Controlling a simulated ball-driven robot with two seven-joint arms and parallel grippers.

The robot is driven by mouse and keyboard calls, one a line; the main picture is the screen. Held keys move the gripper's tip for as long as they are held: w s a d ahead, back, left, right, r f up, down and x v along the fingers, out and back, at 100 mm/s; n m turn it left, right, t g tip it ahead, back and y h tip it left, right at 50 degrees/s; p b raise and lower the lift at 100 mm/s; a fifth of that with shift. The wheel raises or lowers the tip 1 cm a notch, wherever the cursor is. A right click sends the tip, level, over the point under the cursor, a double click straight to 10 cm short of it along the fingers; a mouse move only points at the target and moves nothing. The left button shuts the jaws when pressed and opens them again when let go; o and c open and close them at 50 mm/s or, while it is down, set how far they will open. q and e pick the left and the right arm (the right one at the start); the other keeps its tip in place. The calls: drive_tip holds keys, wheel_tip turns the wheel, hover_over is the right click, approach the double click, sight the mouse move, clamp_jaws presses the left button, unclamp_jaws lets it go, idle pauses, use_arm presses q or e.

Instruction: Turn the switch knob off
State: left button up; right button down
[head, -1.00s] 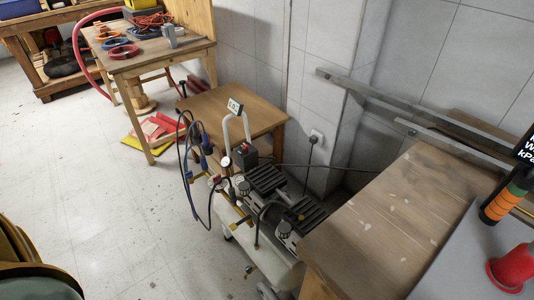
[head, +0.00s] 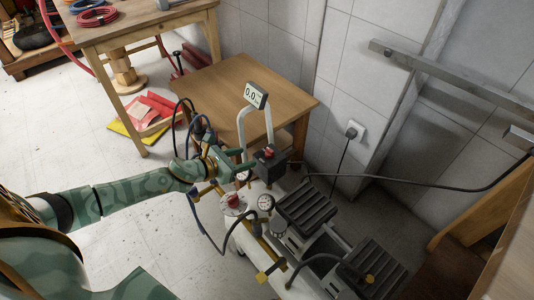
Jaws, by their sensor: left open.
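The switch is a black box (head: 268,166) on the compressor, with a small red knob (head: 268,152) on its top. My left gripper (head: 243,161) comes in from the left and is open. Its fingers point at the switch box from just left of it. I cannot tell whether they touch it, and nothing shows between them. Another red knob (head: 233,200) sits lower left on the compressor, below the gripper. My right gripper is not in view.
A wooden table (head: 235,90) stands behind. Black finned motor parts (head: 307,206) lie to the right. A cable runs to a wall socket (head: 355,130).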

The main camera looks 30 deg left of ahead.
sight(268, 152)
use_arm(q)
drive_tip(key=b+x, duration=0.2)
drive_tip(key=x, duration=0.7)
drive_tip(key=shift+f+b, duration=0.15)
drive_tip(key=shift+b, duration=0.25)
drive_tip(key=shift+w+d, duration=0.25)
drive_tip(key=shift+w, duration=0.25)
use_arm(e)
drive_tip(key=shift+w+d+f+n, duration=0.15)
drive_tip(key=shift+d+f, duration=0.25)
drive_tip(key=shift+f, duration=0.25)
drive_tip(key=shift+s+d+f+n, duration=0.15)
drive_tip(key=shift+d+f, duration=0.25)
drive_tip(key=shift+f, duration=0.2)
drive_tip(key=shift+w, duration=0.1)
use_arm(q)
drive_tip(key=c, duration=1)
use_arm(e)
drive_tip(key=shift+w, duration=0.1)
